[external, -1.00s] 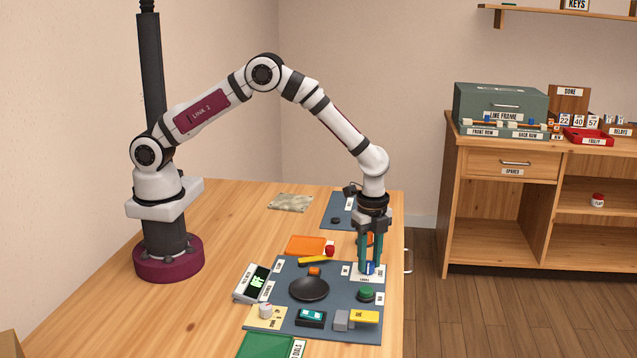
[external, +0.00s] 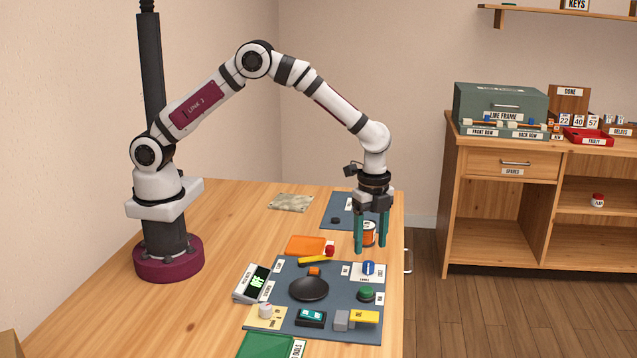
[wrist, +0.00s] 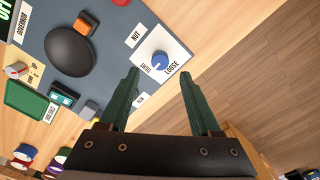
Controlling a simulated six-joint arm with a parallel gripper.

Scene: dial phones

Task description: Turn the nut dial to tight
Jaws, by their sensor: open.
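The nut dial is a blue knob (external: 368,268) on a white plate at the far right corner of the grey-blue board. In the wrist view the knob (wrist: 160,62) sits on its plate between the words TIGHT and LOOSE, with a NUT label (wrist: 136,38) beside it. The knob's exact setting is too small to read. My gripper (external: 371,246) is open and empty above the dial, its teal fingers apart and clear of the knob. In the wrist view my gripper (wrist: 160,80) has its fingers spread on either side of the knob's line.
The board (external: 340,297) also bears a black dome (external: 309,288), a green button (external: 366,292), a yellow block (external: 364,316) and a teal-topped switch (external: 311,316). An orange-and-white can (external: 368,231) stands behind my fingers. The table's right edge is close by.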

